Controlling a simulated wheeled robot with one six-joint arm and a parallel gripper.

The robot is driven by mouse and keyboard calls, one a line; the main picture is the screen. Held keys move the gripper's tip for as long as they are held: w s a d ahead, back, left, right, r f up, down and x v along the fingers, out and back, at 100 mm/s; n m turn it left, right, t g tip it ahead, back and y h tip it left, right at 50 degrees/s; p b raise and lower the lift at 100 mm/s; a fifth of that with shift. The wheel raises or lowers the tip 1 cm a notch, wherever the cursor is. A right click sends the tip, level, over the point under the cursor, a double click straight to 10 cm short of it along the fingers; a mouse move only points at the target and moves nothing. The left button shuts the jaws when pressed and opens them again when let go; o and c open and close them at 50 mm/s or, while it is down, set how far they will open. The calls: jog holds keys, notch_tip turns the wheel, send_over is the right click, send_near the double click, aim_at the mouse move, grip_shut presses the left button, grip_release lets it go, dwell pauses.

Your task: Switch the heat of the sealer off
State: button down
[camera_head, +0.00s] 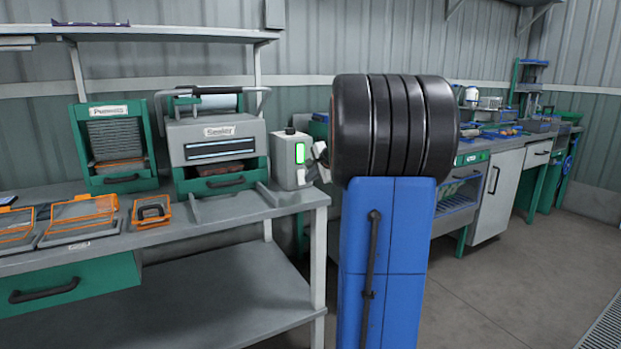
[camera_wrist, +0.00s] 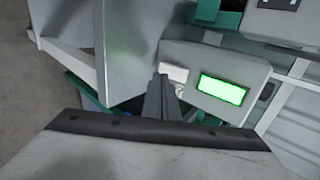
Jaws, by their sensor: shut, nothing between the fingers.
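The sealer (camera_head: 212,140) stands on the bench in the head view, grey and green with a "Sealer" label. A pale grey box (camera_head: 286,176) stands at its right, with a lit green panel (camera_head: 299,153) on its side. In the wrist view the box's green panel (camera_wrist: 222,90) glows, and a small whitish block (camera_wrist: 174,72) juts out beside it. My gripper (camera_wrist: 163,82) is shut and empty, its tips close to this block; I cannot tell whether they touch. In the head view my gripper (camera_head: 317,165) is small and partly hidden, just right of the box.
A cabinet labelled "Plungers" or similar (camera_head: 113,150) stands left of the sealer. Orange-framed trays (camera_head: 82,213) lie on the bench's (camera_head: 225,212) left part. A shelf (camera_head: 150,34) hangs above. Another workbench (camera_head: 505,140) stands at the back right, with open floor before it.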

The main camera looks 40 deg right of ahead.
jog(key=v, duration=1)
jog(key=shift+s+f, duration=0.15)
jog(key=shift+a, duration=0.15)
jog(key=shift+s+a, duration=0.1)
jog(key=shift+a, duration=0.05)
send_near(301, 180)
jog(key=x, duration=0.4)
jog(key=shift+f, duration=0.55)
jog(key=shift+w+f, duration=0.1)
jog(key=shift+w, duration=0.6)
